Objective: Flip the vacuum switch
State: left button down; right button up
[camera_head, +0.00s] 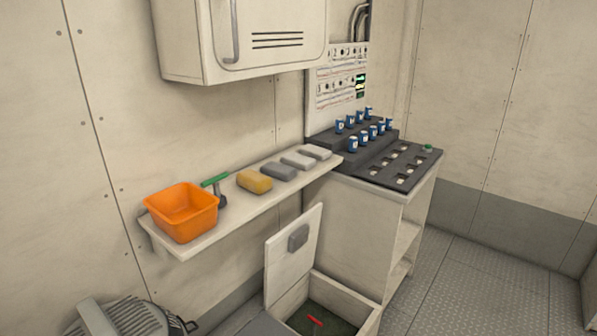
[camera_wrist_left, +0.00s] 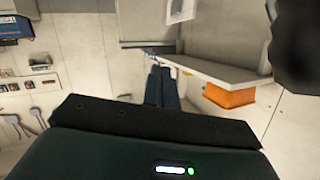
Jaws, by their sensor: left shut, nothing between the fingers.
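The grey vacuum (camera_head: 125,318) stands at the bottom left of the head view, partly cut off by the lower edge. It has a ribbed top and a light handle-like band. I cannot make out its switch. My left gripper (camera_wrist_left: 158,88) shows only in the left wrist view, where its two dark fingers are together with nothing between them. The vacuum cannot be made out in that view, so the gap between it and the gripper cannot be told. My right gripper is in neither view.
A wall shelf (camera_head: 220,226) holds an orange tub (camera_head: 182,212), a green-handled tool (camera_head: 216,188) and several blocks. Below it a hatch lid (camera_head: 292,258) stands open over a bin holding a red object (camera_head: 315,320). A counter with blue cans (camera_head: 353,144) stands behind. Floor at right is clear.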

pick_arm(q)
jog(key=s+f+n+g+y, duration=0.1)
jog(key=s+f+n+g, duration=0.2)
jog(key=s+f, duration=0.3)
jog(key=shift+s+a+n+g, duration=0.3)
jog(key=shift+s, duration=0.05)
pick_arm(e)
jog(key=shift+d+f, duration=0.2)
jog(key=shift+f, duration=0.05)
pick_arm(q)
jog(key=shift+f, duration=0.1)
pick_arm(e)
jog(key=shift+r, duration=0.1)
pick_arm(q)
jog(key=shift+a, duration=0.1)
